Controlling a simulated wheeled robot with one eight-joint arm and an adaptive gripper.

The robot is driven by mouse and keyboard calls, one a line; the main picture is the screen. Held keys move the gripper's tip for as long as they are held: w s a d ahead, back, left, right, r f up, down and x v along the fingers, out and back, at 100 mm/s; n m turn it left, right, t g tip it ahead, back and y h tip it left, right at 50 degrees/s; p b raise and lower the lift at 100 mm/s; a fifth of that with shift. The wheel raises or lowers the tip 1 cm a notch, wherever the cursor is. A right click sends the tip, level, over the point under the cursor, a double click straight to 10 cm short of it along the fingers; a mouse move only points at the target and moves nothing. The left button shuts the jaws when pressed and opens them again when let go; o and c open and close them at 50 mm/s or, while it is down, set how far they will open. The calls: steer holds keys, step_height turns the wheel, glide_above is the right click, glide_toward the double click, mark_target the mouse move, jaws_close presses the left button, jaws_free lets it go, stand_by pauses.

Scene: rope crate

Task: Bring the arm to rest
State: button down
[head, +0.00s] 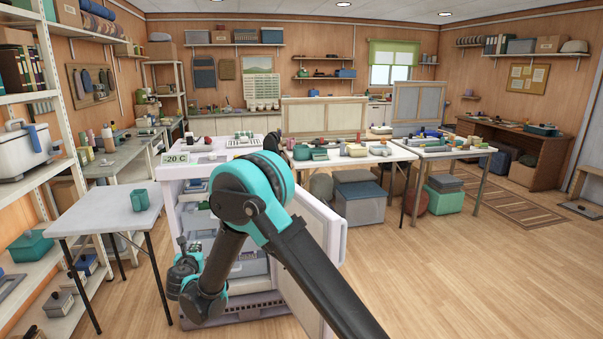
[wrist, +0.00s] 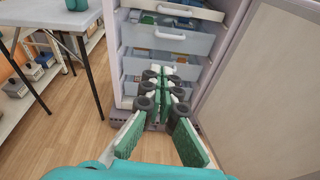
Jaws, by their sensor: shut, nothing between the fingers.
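My arm reaches across the head view in front of an open upright freezer (head: 190,172) marked -20 C. My gripper shows in the wrist view (wrist: 166,78), with its green-padded fingers brought together at the far end and nothing held between them. It points toward the freezer's lower drawers (wrist: 148,66). I cannot tell the exact gap to them. In the head view the wrist end is low at the freezer's left front, and the fingertips are hard to make out there.
The freezer door (wrist: 255,85) stands open on the right, close to my arm. A small grey table (head: 100,212) with a green cup-like item (head: 138,200) is at the left. Shelving (head: 60,170) lines the left edge. Wood floor (head: 430,285) is clear at the right.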

steer(key=w+d+r+m+g+h, duration=0.15)
steer(key=d+m, duration=0.55)
steer(key=d, duration=0.7)
steer(key=w+d+r+m+g+h, duration=0.1)
steer(key=d+r+m+g+h, duration=0.15)
steer(key=d+m, duration=0.75)
steer(key=s+d+m+g+h, duration=0.1)
steer(key=s+d+m+g, duration=0.2)
steer(key=d, duration=0.8)
steer(key=s+d+m+h, duration=0.15)
steer(key=s+d, duration=0.35)
steer(key=d, duration=0.5)
steer(key=s+d+f+m+g+y, duration=0.1)
steer(key=s+d+f+m+g, duration=0.1)
steer(key=s+d+m, duration=0.3)
steer(key=s+d+f+m+g+y, duration=0.2)
steer(key=s+d+f+m, duration=0.2)
steer(key=s+m, duration=0.7)
steer(key=s+d, duration=0.2)
steer(key=s, duration=0.4)
steer(key=shift+s, duration=0.3)
